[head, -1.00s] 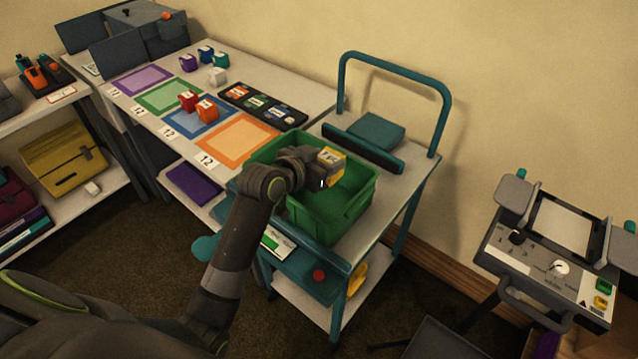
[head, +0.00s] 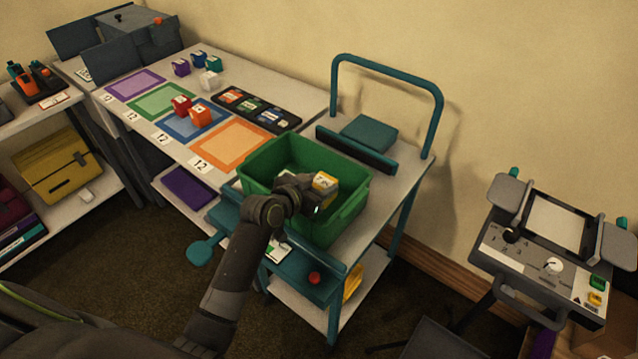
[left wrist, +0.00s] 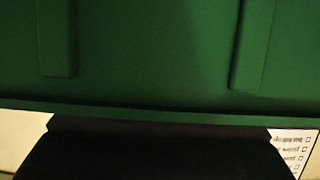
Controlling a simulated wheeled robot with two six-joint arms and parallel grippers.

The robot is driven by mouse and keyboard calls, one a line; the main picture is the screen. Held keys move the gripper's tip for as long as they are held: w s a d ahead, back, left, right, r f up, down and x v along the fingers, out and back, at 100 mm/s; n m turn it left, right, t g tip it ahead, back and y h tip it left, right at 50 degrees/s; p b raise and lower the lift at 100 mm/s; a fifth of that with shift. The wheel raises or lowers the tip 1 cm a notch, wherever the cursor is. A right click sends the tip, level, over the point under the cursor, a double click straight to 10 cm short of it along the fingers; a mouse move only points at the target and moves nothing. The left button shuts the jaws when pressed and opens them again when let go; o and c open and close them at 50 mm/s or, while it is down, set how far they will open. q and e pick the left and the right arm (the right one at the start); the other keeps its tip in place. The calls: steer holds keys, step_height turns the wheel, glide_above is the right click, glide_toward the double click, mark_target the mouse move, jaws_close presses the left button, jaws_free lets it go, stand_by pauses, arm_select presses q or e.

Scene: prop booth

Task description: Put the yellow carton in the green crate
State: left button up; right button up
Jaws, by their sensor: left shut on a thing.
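The yellow carton (head: 325,184), yellow and white with dark print, is in the head view at the middle of the green crate (head: 345,222). My left gripper (head: 314,191) is shut on the carton and holds it within the crate's opening. I cannot tell whether the carton touches the crate floor. My gripper and arm hide part of the crate's near side. In the left wrist view the green crate wall (left wrist: 155,45) fills most of the picture, and the carton does not show. My right gripper is not in view.
The crate stands on a trolley (head: 388,188) with a teal push handle (head: 437,110). A table to the left bears coloured mats, a black tray (head: 259,110) and several small cartons, including a red one (head: 181,105) and an orange one (head: 201,115). A control panel (head: 545,255) stands at right.

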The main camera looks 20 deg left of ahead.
arm_select(q)
steer(key=shift+f, duration=0.3)
steer(key=o, duration=1)
steer(key=shift+o, duration=0.2)
steer(key=shift+r, duration=0.3)
steer(key=v, duration=1.2)
steer(key=shift+r, duration=0.35)
